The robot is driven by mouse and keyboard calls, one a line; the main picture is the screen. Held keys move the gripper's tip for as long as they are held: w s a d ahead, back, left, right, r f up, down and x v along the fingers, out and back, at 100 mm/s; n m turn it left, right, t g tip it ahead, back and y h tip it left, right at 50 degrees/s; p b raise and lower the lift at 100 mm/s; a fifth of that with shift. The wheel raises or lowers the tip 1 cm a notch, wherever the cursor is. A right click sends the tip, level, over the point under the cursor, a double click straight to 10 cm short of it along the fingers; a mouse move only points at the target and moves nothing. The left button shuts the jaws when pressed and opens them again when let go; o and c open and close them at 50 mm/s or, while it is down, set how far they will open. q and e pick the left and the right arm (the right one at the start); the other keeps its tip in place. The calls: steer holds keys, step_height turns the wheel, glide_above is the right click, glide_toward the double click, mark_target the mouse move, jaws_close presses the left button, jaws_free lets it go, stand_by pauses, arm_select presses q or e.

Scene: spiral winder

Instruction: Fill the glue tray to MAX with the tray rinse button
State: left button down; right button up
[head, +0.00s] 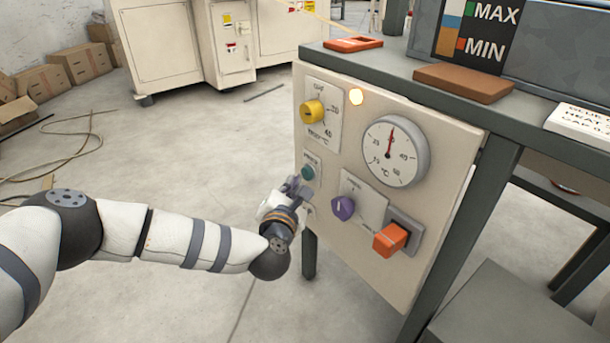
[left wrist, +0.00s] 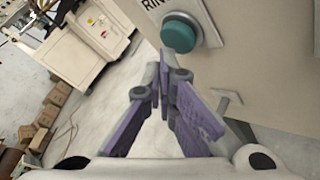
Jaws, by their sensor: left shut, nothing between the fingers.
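The rinse button (head: 308,172) is a round teal button on the left part of the cream control panel. In the left wrist view the teal button (left wrist: 181,33) sits just beyond the fingertips, under a partly cut-off label. My left gripper (head: 297,186) is at the panel's left edge, just below and beside the button. Its purple-padded fingers are shut and empty in the left wrist view (left wrist: 168,75). I cannot tell whether the fingertips touch the panel. The tray gauge (head: 473,38) with MAX and MIN marks shows at the top right; its exact level is unclear. My right gripper is not in view.
A brown block (head: 463,83) lies on the bench top. Open floor lies left of the panel.

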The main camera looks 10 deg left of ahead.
arm_select(q)
steer(key=shift+w+d, duration=0.35)
steer(key=shift+w, duration=0.1)
stand_by(1.8)
stand_by(3.9)
steer(key=shift+s+a, duration=0.55)
steer(key=shift+s, duration=0.1)
steer(key=s+a+p, duration=0.1)
steer(key=s, duration=0.1)
steer(key=s+a+p, duration=0.1)
steer(key=s+a, duration=0.1)
steer(key=shift+p, duration=0.4)
stand_by(0.4)
